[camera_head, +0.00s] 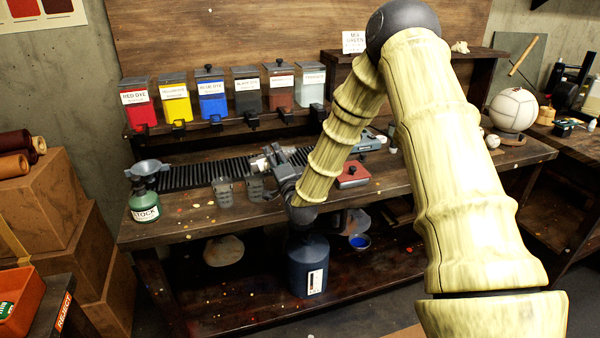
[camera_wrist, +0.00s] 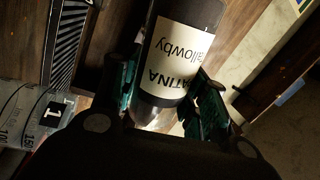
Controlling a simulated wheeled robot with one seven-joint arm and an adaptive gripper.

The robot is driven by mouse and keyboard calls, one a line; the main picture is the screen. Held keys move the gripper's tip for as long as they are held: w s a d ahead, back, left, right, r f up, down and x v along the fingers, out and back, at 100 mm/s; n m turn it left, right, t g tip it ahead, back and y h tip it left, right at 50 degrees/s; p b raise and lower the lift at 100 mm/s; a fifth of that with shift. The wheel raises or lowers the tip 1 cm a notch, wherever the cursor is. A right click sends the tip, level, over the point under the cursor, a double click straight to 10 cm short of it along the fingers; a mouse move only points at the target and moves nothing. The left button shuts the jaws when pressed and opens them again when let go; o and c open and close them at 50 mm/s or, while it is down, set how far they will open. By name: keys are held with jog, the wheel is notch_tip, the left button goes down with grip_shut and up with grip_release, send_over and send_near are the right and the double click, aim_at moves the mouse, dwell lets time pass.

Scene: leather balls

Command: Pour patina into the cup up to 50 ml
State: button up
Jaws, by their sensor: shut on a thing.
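My gripper (camera_head: 270,163) is over the workbench beside the black ribbed strip in the head view. In the wrist view my gripper (camera_wrist: 167,95) has its green-padded fingers on both sides of a dark bottle (camera_wrist: 182,52) and is shut on it. The bottle's white label reads "…ATINA" and "…allowby". Its tilt is hard to tell. A clear graduated cup (camera_wrist: 22,115) with a "1" tag is at the left of the wrist view, apart from the bottle. In the head view two clear cups, one left (camera_head: 224,192) and one nearer my gripper (camera_head: 255,187), stand on the bench; their contents are unclear.
Several labelled dye containers, including a blue one (camera_head: 211,98), line the shelf behind. A green stock bottle with a funnel (camera_head: 145,203) stands at the bench's left end. A red box (camera_head: 352,175) lies right of my gripper. The bench front (camera_head: 185,222) is mostly clear.

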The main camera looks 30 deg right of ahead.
jog(key=shift+d+f+m+b, duration=0.1)
jog(key=shift+d+m+b, duration=0.15)
jog(key=shift+m, duration=0.25)
dwell(0.6)
jog(key=shift+f+m+h+b, duration=0.5)
jog(key=shift+f+m+b, duration=0.5)
jog(key=shift+b, duration=0.35)
dwell(0.5)
jog(key=shift+m, duration=0.3)
dwell(0.5)
notch_tip(320, 180, up, 3)
jog(key=n+p, duration=0.2)
jog(key=p, duration=0.1)
jog(key=shift+a+n+y, duration=0.15)
jog(key=shift+n+y, duration=0.15)
jog(key=shift+n, duration=0.1)
jog(key=shift+a+f+n, duration=0.15)
jog(key=shift+f+n, duration=0.05)
jog(key=shift+n, duration=0.2)
jog(key=shift+f, duration=0.2)
jog(key=shift+r+p, duration=0.1)
jog(key=shift+p, duration=0.25)
